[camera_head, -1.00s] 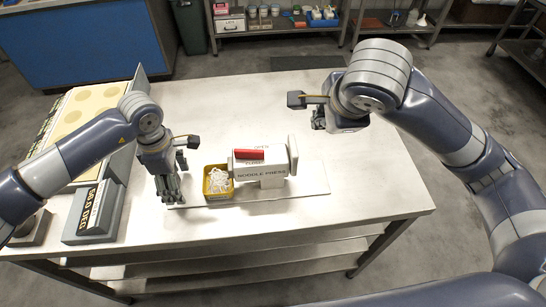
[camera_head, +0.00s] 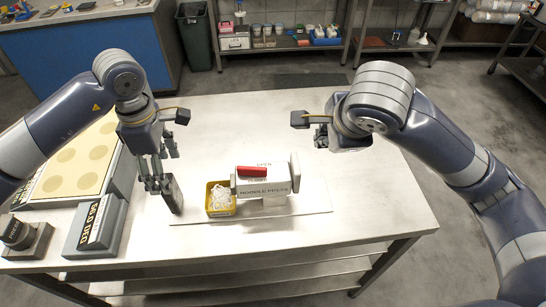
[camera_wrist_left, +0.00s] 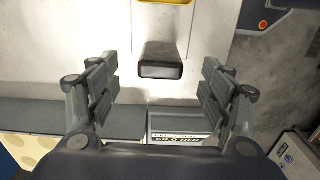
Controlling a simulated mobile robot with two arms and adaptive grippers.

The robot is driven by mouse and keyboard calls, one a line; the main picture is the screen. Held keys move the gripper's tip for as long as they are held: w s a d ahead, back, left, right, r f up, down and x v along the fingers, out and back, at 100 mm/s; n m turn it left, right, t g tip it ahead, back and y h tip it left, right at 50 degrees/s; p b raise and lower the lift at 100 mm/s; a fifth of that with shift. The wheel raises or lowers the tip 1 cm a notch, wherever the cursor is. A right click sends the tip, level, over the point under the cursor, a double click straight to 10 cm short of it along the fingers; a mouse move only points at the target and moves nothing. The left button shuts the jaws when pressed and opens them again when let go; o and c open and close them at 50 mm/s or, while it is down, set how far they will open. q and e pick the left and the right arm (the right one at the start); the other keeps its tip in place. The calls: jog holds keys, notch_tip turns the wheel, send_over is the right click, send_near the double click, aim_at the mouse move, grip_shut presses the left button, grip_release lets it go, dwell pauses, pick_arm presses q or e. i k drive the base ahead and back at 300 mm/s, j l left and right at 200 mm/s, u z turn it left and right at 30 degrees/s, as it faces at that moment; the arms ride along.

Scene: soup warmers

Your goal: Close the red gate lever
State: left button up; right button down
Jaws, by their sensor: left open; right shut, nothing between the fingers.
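The red gate lever (camera_head: 252,171) lies about level on the upper front of the white noodle press (camera_head: 270,199) in the head view, with small lettering around it. A yellow bin (camera_head: 221,211) of pale noodles stands at the press's left end. My left gripper (camera_head: 155,184) is open and points down, left of the bin. A dark upright block (camera_head: 173,196) stands just right of its fingers. In the left wrist view the block (camera_wrist_left: 160,70) shows beyond the empty gap of the gripper (camera_wrist_left: 160,100). My right gripper (camera_head: 322,137) is shut and empty, above and right of the press.
A cream panel with round spots (camera_head: 75,168) and a lettered grey box (camera_head: 97,222) sit at the table's left. A small dark device (camera_head: 22,238) is at the front left corner. The table's (camera_head: 385,205) right side and back are clear.

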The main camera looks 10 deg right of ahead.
aim_at(241, 169)
jog(key=k, duration=1)
